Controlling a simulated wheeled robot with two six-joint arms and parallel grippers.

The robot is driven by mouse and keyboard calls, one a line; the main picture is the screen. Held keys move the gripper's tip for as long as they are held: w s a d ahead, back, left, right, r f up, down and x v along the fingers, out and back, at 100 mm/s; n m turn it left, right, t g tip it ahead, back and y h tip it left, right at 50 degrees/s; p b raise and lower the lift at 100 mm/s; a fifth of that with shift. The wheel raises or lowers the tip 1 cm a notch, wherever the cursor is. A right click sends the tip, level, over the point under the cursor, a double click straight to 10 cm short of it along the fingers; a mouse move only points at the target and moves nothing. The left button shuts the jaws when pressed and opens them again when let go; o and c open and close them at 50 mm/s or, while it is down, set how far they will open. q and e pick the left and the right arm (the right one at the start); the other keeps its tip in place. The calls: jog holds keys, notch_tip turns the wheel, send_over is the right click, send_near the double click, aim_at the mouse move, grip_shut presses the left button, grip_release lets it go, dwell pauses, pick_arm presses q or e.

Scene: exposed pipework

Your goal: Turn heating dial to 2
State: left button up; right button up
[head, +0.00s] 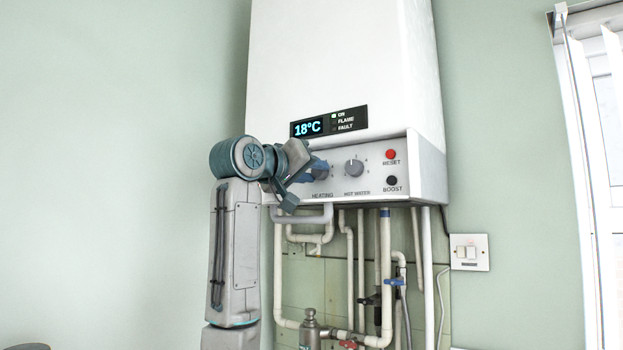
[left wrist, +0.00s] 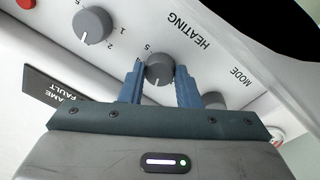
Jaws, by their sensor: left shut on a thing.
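The grey heating dial (left wrist: 159,69) sits on the boiler's panel above the word HEATING. In the left wrist view it lies between the two blue fingers of my left gripper (left wrist: 159,84), which is shut on it. That view is turned over, and a pale pointer mark shows on the dial's lower part. In the head view my left gripper (head: 316,171) reaches in from the left and covers most of the heating dial.
The hot water dial (head: 354,168) stands just right of the heating dial. The red reset button (head: 391,154) and black boost button (head: 391,181) are further right. The display (head: 308,128) reads 18°C. Pipes (head: 386,260) run below the boiler (head: 345,60). A mode knob (left wrist: 214,100) is partly hidden.

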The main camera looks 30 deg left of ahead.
pick_arm(q)
jog(key=shift+n, duration=0.3)
jog(key=o, duration=1)
jog(key=shift+c, duration=0.2)
jog(key=shift+s+b, duration=0.2)
jog(key=shift+b, duration=0.1)
jog(key=s+b, duration=0.1)
jog(key=s, duration=0.2)
jog(key=s+a+b, duration=0.1)
jog(key=s+b, duration=0.1)
jog(key=s, duration=0.1)
jog(key=s+a+b, duration=0.1)
jog(key=s+b, duration=0.1)
jog(key=s, duration=0.1)
jog(key=shift+s+f, duration=0.3)
jog(key=shift+s, duration=0.05)
jog(key=shift+s+r, duration=0.1)
jog(key=shift+s, duration=0.2)
